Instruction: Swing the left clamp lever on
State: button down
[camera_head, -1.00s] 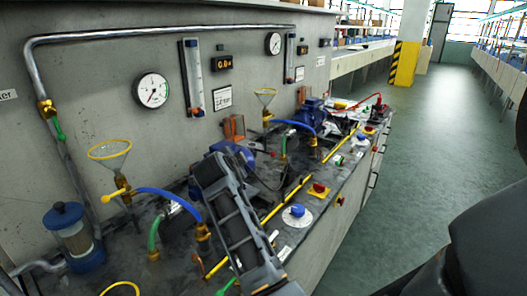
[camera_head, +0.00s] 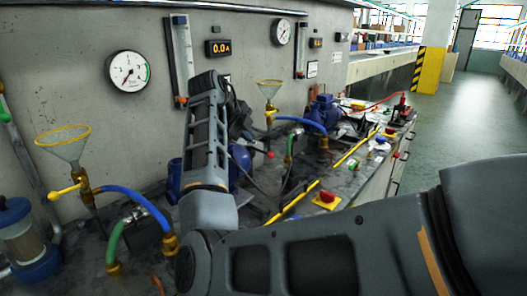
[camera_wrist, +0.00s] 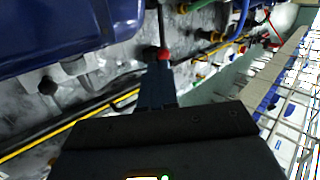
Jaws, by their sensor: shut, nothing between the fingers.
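A small red knob (camera_head: 270,154) shows beside the blue motor in the head view, seemingly the end of a dark clamp lever. It also appears as a red tip (camera_wrist: 164,54) in the wrist view, right at the ends of my fingers. My gripper (camera_wrist: 157,64) is shut and empty, its dark blue fingers pointing down at the bench. Whether the fingers touch the knob I cannot tell. In the head view my wrist hides most of the gripper and part of the blue motor (camera_head: 241,166). The lever's pivot is not clear.
A yellow-rimmed funnel (camera_head: 63,136) with a brass valve stands at the left. A blue hose (camera_head: 136,200) and a green hose (camera_head: 116,243) lie near my forearm. A red button on a yellow box (camera_head: 327,199) sits at the front edge. A gauge (camera_head: 129,71) hangs behind.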

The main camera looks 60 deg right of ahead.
aim_at(264, 152)
jog(key=p+x, duration=0.1)
jog(key=x, duration=0.7)
jog(key=shift+s+d+f, duration=0.1)
jog(key=shift+d+f, duration=0.05)
jog(key=shift+d, duration=0.15)
jog(key=shift+d+f, duration=0.35)
jog(key=shift+f, duration=0.2)
jog(key=shift+s+f, duration=0.1)
jog(key=shift+s+d+n, duration=0.15)
jog(key=shift+d+n, duration=0.1)
jog(key=shift+n, duration=0.15)
jog(key=shift+s+d+n+t+p, duration=0.15)
jog(key=shift+d+n+t+p, duration=0.15)
jog(key=shift+n+t, duration=0.25)
jog(key=shift+s+d+n+t+p, duration=0.15)
jog(key=shift+s+d+n+t, duration=0.05)
jog(key=shift+d+n+t, duration=0.3)
jog(key=w+d+n+t+y+p, duration=0.2)
jog(key=d+n+t+y+p, duration=0.2)
jog(key=n, duration=0.8)
jog(key=d+t+y, duration=0.1)
jog(key=d+t, duration=0.1)
jog(key=d, duration=0.1)
jog(key=shift+w+d+y+p, duration=0.3)
jog(key=shift+w, duration=0.05)
jog(key=shift+n+t, duration=0.25)
